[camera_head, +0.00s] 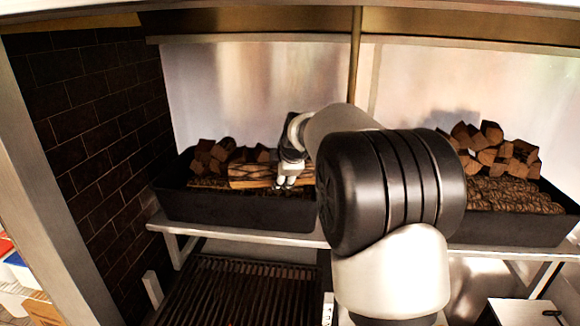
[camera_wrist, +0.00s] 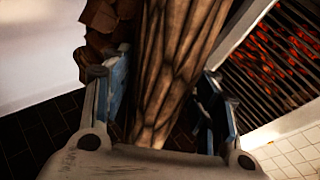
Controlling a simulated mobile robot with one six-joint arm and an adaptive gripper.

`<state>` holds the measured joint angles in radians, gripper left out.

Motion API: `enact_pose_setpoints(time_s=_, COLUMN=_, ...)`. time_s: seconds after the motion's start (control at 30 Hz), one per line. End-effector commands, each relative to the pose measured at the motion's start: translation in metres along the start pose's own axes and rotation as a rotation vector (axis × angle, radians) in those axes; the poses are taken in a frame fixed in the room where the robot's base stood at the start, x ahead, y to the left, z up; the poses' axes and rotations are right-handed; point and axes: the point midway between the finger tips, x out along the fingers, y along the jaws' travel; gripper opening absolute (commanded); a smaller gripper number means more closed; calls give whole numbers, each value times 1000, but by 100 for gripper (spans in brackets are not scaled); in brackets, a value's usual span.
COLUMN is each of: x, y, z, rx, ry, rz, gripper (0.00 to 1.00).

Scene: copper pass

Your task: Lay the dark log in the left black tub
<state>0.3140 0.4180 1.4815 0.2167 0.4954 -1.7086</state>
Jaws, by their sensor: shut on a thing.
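The left black tub (camera_head: 235,207) stands on a pale shelf, holding stacked wood. My gripper (camera_head: 286,183) is over its right part, fingers pointing down. In the wrist view my gripper (camera_wrist: 160,100) is shut on the dark log (camera_wrist: 178,60), which runs between the two fingers and away from the palm. In the head view the log (camera_head: 250,173) lies roughly level across the tub's opening, with streaky brown sides. I cannot tell whether it touches the wood beneath. My arm hides the tub's right end.
The right black tub (camera_head: 510,228) holds split chunks (camera_head: 495,148) and bark logs. Split chunks (camera_head: 213,155) are heaped in the left tub behind the log. A grill grate (camera_head: 240,290) is below the shelf; embers (camera_wrist: 285,50) glow under it. A brick wall (camera_head: 100,130) bounds the left.

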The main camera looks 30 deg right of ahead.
Motion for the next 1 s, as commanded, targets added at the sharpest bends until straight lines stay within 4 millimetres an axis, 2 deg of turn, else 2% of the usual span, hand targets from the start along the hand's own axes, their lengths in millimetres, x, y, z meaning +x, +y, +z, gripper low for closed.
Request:
enact_pose_setpoints(time_s=0.03, x=0, y=8, z=-5, rx=-1, ry=1, rz=4, gripper=3)
enact_pose_setpoints(time_s=0.67, x=45, y=37, z=-47, rx=0, ry=2, rz=5, gripper=3)
enact_pose_setpoints(time_s=1.0, x=80, y=38, z=-64, rx=-1, ry=2, rz=5, gripper=3)
